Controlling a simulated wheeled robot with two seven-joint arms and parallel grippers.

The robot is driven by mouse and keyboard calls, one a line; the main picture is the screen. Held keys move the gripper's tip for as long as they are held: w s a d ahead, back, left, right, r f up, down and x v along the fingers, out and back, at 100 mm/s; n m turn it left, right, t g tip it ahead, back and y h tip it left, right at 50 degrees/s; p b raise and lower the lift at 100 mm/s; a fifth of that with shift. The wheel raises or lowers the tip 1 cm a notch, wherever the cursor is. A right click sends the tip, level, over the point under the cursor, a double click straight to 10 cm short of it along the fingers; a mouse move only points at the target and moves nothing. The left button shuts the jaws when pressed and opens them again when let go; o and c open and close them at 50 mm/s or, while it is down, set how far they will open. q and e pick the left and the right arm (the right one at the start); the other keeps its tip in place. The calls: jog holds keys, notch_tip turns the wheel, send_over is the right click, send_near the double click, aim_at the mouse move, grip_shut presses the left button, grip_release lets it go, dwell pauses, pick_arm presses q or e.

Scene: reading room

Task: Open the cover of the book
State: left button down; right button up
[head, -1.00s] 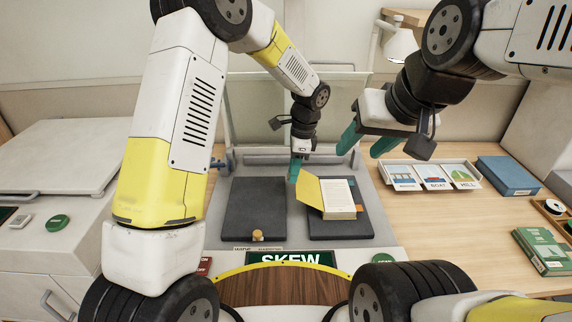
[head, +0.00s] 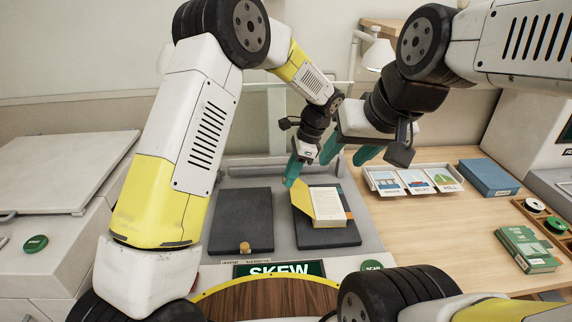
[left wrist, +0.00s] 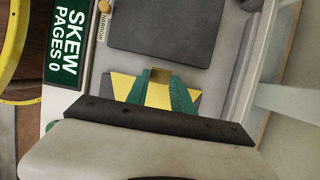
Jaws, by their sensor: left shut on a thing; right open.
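The book (head: 328,202) lies on the right dark pad (head: 330,239) in the head view, its white printed page facing up. Its yellow cover (head: 303,202) stands partly raised along the book's left side. My left gripper (head: 291,180) is shut on the upper edge of the cover. The left wrist view shows the yellow cover (left wrist: 122,86) at the teal fingers (left wrist: 160,88), which hide part of it. My right gripper (head: 346,156) is open and empty in the air, above and behind the book.
A left dark pad (head: 243,222) with a small brass knob (head: 245,248) is empty. To the right, a picture-card tray (head: 412,180), a blue book (head: 488,178) and green books (head: 526,248) lie on the wooden table. A SKEW sign (head: 279,269) stands in front.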

dwell(0.9)
pick_arm(q)
jog(key=c, duration=1.1)
grip_release()
jog(key=v, duration=0.8)
jog(key=shift+a, duration=0.1)
